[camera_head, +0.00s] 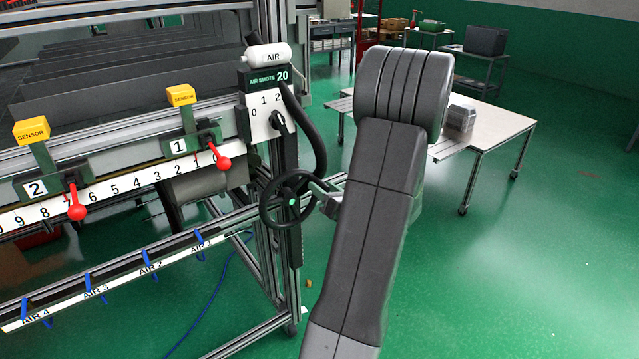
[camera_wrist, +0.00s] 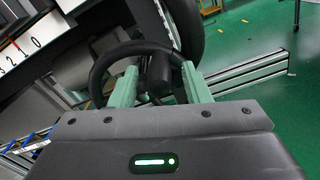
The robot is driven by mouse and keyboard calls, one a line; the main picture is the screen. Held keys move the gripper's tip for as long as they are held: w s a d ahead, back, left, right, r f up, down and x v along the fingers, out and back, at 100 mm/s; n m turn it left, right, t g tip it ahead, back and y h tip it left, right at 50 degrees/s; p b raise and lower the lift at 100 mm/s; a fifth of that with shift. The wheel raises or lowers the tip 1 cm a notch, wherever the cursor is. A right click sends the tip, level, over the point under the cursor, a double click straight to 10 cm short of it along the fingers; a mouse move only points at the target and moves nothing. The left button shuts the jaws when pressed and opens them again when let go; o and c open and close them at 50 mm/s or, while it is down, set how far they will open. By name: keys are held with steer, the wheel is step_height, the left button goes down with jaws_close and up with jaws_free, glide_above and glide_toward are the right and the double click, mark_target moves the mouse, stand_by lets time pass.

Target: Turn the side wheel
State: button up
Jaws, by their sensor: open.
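The side wheel (camera_head: 266,212) is a dark round handwheel on the side of the metal frame, with a small green dot at its hub. My gripper (camera_head: 318,190) is at the wheel's right side in the head view, partly hidden behind my arm. In the wrist view, the wheel's rim (camera_wrist: 98,72) arches across the top of my gripper (camera_wrist: 158,80). The two pale green fingers are open, spread apart on either side of a dark knob (camera_wrist: 158,70) on the wheel. I cannot tell whether either finger touches the knob or the rim.
Above the wheel are a dial panel (camera_head: 264,103), a thick black hose (camera_head: 306,130) and a white AIR cylinder (camera_head: 268,56). Red levers (camera_head: 76,205) and yellow sensor blocks (camera_head: 181,95) line the rail at left. A table (camera_head: 500,125) with a grey box (camera_head: 459,118) stands behind at right. Green floor is clear at right.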

steer(key=shift+x, duration=1.2)
jaws_close()
steer(key=shift+a+b, duration=0.1)
steer(key=shift+b, duration=0.2)
